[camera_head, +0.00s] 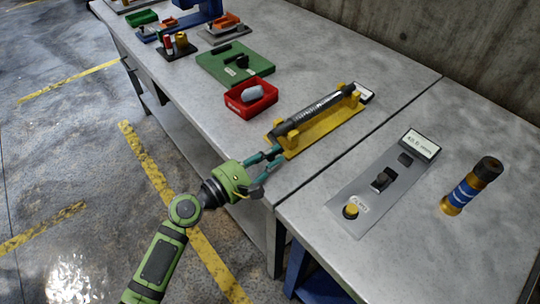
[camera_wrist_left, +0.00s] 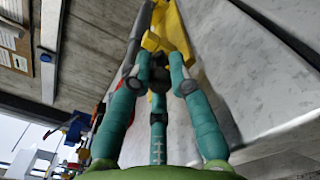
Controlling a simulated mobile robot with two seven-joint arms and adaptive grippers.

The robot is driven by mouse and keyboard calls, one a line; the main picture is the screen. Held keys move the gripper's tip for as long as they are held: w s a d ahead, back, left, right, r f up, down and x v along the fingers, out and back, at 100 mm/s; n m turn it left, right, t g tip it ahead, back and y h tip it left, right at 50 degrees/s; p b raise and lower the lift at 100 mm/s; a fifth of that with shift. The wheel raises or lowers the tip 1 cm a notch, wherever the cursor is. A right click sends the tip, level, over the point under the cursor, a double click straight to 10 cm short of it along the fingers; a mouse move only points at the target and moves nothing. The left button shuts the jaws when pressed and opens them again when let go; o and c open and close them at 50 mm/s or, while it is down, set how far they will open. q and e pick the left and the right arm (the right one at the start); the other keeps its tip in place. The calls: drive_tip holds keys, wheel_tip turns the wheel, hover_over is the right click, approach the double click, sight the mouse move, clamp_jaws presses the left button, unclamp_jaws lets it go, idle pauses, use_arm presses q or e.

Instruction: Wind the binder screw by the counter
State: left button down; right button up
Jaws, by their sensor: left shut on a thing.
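The binder screw (camera_head: 314,108) is a long dark rod with markings, lying across a yellow stand (camera_head: 325,122) on the bench. A small counter display (camera_head: 365,92) sits at the stand's far end; I cannot read it. My left gripper (camera_head: 272,158) is at the near end of the screw, its teal fingers closed around the dark end piece. In the left wrist view the fingertips (camera_wrist_left: 160,72) meet on this dark end piece (camera_wrist_left: 158,78), with the yellow stand (camera_wrist_left: 172,32) beyond. The fingers partly hide it. My right gripper is not in view.
A red tray (camera_head: 251,110) holding a grey part stands left of the stand. Behind it lies a green board (camera_head: 235,75).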

use_arm(q)
drive_tip(key=shift+f+m, duration=0.3)
drive_tip(key=shift+f, duration=0.05)
idle(0.8)
drive_tip(key=c, duration=1.1)
unclamp_jaws()
drive_tip(key=shift+c, duration=0.2)
drive_tip(key=shift+r, duration=0.1)
drive_tip(key=shift+a+r, duration=0.1)
drive_tip(key=v, duration=1.2)
